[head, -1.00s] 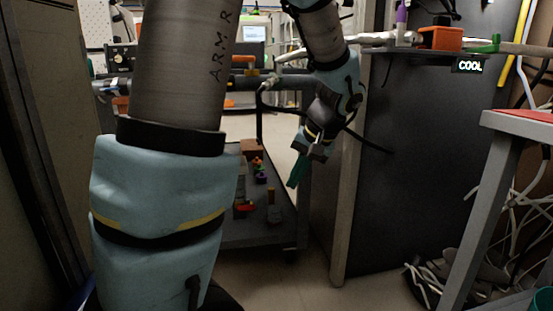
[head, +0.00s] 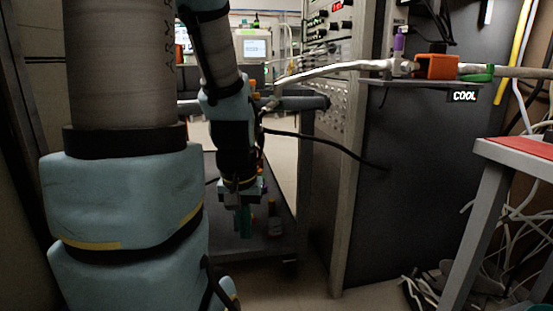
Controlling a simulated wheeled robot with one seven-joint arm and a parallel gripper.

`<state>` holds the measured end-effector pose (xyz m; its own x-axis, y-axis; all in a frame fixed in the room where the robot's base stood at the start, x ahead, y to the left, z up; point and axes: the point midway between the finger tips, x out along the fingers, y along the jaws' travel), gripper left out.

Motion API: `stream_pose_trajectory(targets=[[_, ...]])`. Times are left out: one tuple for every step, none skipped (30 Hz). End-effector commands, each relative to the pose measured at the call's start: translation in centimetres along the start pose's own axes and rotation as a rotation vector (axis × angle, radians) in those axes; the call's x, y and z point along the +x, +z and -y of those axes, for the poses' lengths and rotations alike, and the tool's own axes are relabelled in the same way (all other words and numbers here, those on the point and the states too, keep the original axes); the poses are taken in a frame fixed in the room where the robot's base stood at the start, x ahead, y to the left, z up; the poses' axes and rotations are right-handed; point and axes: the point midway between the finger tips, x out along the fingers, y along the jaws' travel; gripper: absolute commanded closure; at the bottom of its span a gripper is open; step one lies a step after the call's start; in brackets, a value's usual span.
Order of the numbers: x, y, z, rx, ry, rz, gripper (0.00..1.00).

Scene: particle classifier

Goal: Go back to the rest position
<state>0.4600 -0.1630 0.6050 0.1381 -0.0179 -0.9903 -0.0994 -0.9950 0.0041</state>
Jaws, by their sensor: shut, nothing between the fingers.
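My gripper (head: 243,222) hangs from my arm left of the middle of the head view, its green fingers pointing down. It is shut with nothing held. It appears in front of the dark lower shelf of a cart (head: 262,243). A small upright object (head: 273,219) stands on that shelf just right of my gripper. My own arm hides the left part of the shelf.
A tall dark cabinet (head: 430,180) stands to the right, with a silver pipe (head: 340,70), an orange clamp (head: 436,67) and a COOL label at its top. A grey table with a red top (head: 520,151) and loose cables (head: 505,235) are at the far right. Instruments (head: 255,46) stand behind.

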Motion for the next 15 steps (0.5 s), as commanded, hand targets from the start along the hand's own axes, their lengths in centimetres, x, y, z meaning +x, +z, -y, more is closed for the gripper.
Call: stream_pose_trajectory(targets=[[-2.1,-0.3,0.0,0.0,0.0,0.0,1.0],[-2.7,-0.4,0.0,0.0,0.0,0.0,1.0],[-3.8,-0.6,0.0,0.0,0.0,0.0,1.0],[-4.6,-0.7,0.0,0.0,0.0,0.0,1.0],[-5.5,-0.8,0.0,0.0,0.0,0.0,1.0],[-6.8,-1.0,0.0,0.0,0.0,0.0,1.0],[-7.7,-1.1,0.0,0.0,0.0,0.0,1.0],[-8.7,-1.2,0.0,0.0,0.0,0.0,1.0],[-10.0,-1.4,-0.1,0.0,0.0,0.0,1.0],[-10.9,-1.6,-0.1,0.0,0.0,0.0,1.0],[-11.9,-1.7,-0.1,0.0,0.0,0.0,1.0],[-13.1,-1.9,-0.1,0.0,-0.001,0.001,1.0],[-14.1,-2.0,-0.1,0.0,-0.001,0.001,1.0],[-15.0,-2.1,-0.1,0.0,-0.001,0.001,1.0],[-16.2,-2.3,-0.1,0.0,-0.001,0.001,1.0]])
